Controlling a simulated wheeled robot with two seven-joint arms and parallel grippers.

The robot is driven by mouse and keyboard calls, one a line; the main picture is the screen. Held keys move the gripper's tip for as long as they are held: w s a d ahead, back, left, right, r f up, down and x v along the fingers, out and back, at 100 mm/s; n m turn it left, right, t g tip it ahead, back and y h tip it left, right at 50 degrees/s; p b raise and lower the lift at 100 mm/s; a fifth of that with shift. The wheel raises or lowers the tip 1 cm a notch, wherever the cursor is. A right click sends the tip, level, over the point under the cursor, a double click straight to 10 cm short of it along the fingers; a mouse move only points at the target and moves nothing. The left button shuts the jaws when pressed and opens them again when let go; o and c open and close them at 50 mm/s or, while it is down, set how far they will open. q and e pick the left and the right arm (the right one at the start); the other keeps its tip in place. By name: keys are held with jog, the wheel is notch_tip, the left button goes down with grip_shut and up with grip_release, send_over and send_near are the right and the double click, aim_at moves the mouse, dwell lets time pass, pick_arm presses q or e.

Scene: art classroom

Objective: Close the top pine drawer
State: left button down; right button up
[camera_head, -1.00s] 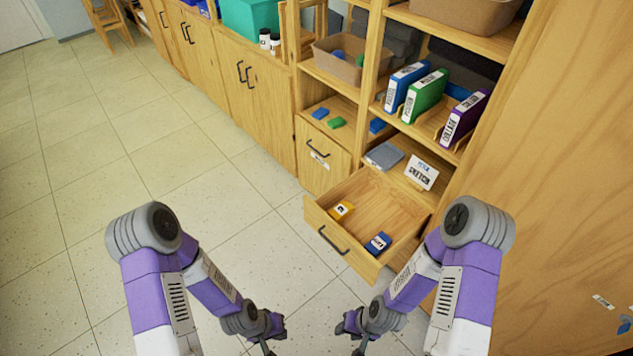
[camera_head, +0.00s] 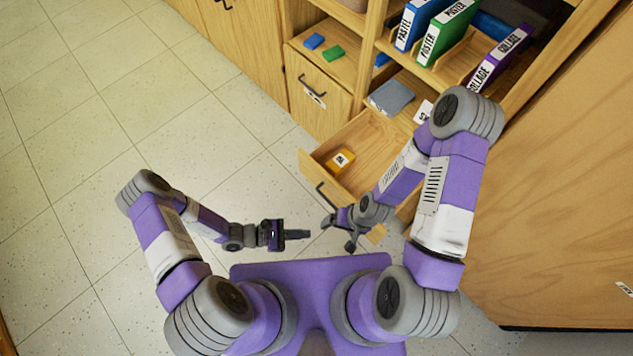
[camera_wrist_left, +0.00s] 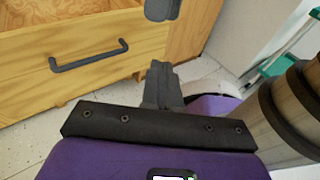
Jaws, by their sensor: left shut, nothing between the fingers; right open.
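The top pine drawer (camera_head: 313,167) is pulled out of the cabinet in the head view, with a dark bar handle (camera_head: 327,195) on its front. My right gripper (camera_head: 337,233) is open at the drawer front's near right part; contact cannot be told. My left gripper (camera_head: 297,235) is shut and empty over the floor, left of the right gripper. In the left wrist view, a wooden front (camera_wrist_left: 95,65) with a dark handle (camera_wrist_left: 88,54) is ahead of the left fingers (camera_wrist_left: 160,85).
A closed cabinet front (camera_head: 316,95) with a handle is left of the drawer. Shelves above hold green (camera_head: 447,30) and purple (camera_head: 501,58) binders. A large wooden panel (camera_head: 560,200) stands at the right. Tiled floor (camera_head: 110,100) is clear at the left.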

pick_arm(q)
jog(key=w+a+f+n+t+y, duration=0.15)
jog(key=w+a+n+t, duration=0.25)
jog(key=w+n+t, duration=0.5)
jog(key=m+t+b, duration=0.1)
jog(key=b, duration=0.2)
send_near(323, 176)
jog(key=x, duration=0.5)
jog(key=shift+d+f, duration=0.2)
jog(key=shift+d, duration=0.05)
jog(key=shift+w+d, duration=0.45)
jog(key=shift+d, duration=0.1)
jog(key=shift+w+r, duration=0.1)
